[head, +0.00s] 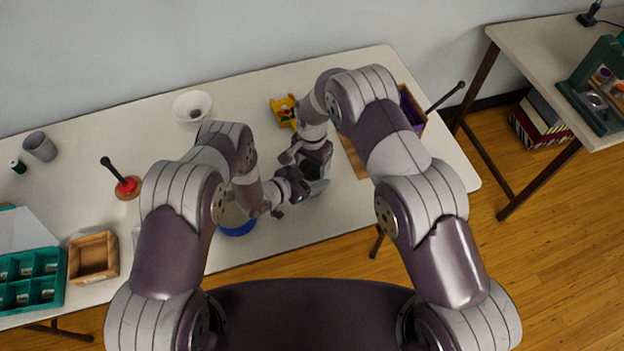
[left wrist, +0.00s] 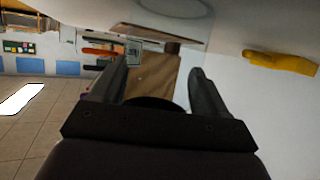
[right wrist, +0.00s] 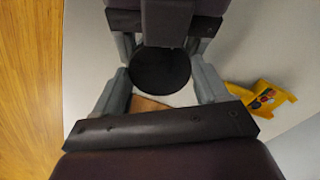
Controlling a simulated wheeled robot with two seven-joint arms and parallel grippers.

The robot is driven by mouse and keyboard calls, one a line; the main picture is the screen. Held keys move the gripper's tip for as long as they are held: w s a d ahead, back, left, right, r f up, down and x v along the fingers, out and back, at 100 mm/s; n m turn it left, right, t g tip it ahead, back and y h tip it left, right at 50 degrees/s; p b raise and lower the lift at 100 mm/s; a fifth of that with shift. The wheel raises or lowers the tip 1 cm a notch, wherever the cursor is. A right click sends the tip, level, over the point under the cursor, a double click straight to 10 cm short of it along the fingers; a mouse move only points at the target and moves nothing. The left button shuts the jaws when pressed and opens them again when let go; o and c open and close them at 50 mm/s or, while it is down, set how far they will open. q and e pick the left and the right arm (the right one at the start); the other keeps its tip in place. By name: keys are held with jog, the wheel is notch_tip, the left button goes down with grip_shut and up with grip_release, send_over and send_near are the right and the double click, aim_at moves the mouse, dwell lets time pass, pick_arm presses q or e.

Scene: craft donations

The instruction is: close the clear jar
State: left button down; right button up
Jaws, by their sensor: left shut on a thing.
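A round black lid (right wrist: 160,72) shows in the right wrist view, seen from above. My left gripper reaches in from the top there, its fingers on either side below the lid. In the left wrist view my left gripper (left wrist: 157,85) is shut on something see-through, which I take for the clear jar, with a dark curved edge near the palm. My right gripper (right wrist: 160,85) is above, its spread fingers straddling the lid; contact is unclear. In the head view my left gripper (head: 290,188) and right gripper (head: 312,155) are close together and hide the jar.
A yellow holder (head: 283,109), a wooden board (head: 353,153), a white bowl (head: 192,105) and a blue-rimmed bowl (head: 238,229) are around my arms. A red-based, black-handled tool (head: 127,188), a wooden box (head: 93,256) and a teal organizer (head: 32,278) are left. The right front table corner is clear.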

jog(key=o, duration=0.4)
jog(key=shift+r, duration=0.1)
notch_tip(320, 180, up, 12)
dwell(0.3)
pick_arm(q)
grip_release()
jog(key=b+v, duration=0.1)
jog(key=v, duration=1.1)
jog(key=shift+s+a+r+b, duration=0.2)
jog(key=shift+b, duration=0.15)
pick_arm(e)
jog(key=shift+f, duration=0.95)
